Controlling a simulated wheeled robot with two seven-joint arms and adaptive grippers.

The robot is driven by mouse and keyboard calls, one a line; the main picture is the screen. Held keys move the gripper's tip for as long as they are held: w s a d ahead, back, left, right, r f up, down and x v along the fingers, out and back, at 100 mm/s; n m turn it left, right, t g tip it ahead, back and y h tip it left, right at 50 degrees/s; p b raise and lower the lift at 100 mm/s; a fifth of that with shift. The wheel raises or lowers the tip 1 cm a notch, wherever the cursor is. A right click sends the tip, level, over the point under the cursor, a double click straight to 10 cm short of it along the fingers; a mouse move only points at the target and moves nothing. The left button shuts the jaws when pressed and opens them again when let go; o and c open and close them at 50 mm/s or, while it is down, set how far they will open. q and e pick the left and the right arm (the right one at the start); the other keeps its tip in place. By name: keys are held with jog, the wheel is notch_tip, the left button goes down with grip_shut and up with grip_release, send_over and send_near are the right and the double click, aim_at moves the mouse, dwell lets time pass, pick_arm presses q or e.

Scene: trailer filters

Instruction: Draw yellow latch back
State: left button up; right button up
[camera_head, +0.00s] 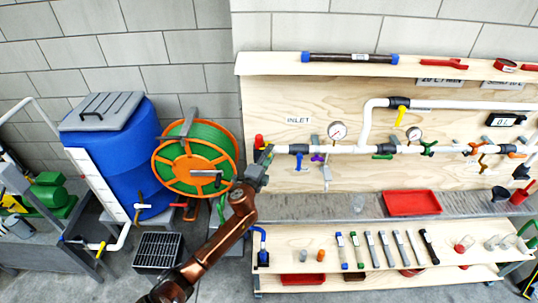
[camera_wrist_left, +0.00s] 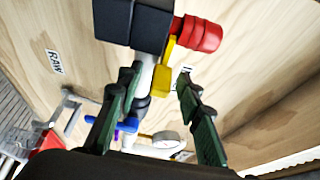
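The yellow latch (camera_wrist_left: 166,68) shows in the wrist view beside a black block (camera_wrist_left: 135,25) with a red ribbed knob (camera_wrist_left: 198,34). The block is at the end of a white pipe. In the head view the red knob (camera_head: 259,141) is at the pipe's left end, by the INLET label; my gripper hides much of the fitting there. My left gripper (camera_wrist_left: 158,80) is open, with its two green-padded fingers apart on either side of the pipe, and the latch is just beyond the fingertips. Contact cannot be told. It also shows in the head view (camera_head: 262,160). My right gripper is not in view.
The white pipe (camera_head: 350,149) runs right along a wooden board with gauges (camera_head: 337,130) and coloured valves. A blue valve handle (camera_head: 299,160) is close to the right of my gripper. An orange hose reel (camera_head: 194,160) stands close on the left. A lower shelf (camera_head: 335,240) holds small parts.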

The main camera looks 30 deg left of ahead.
pick_arm(q)
jog(key=shift+c, duration=0.3)
grip_shut()
dwell(0.3)
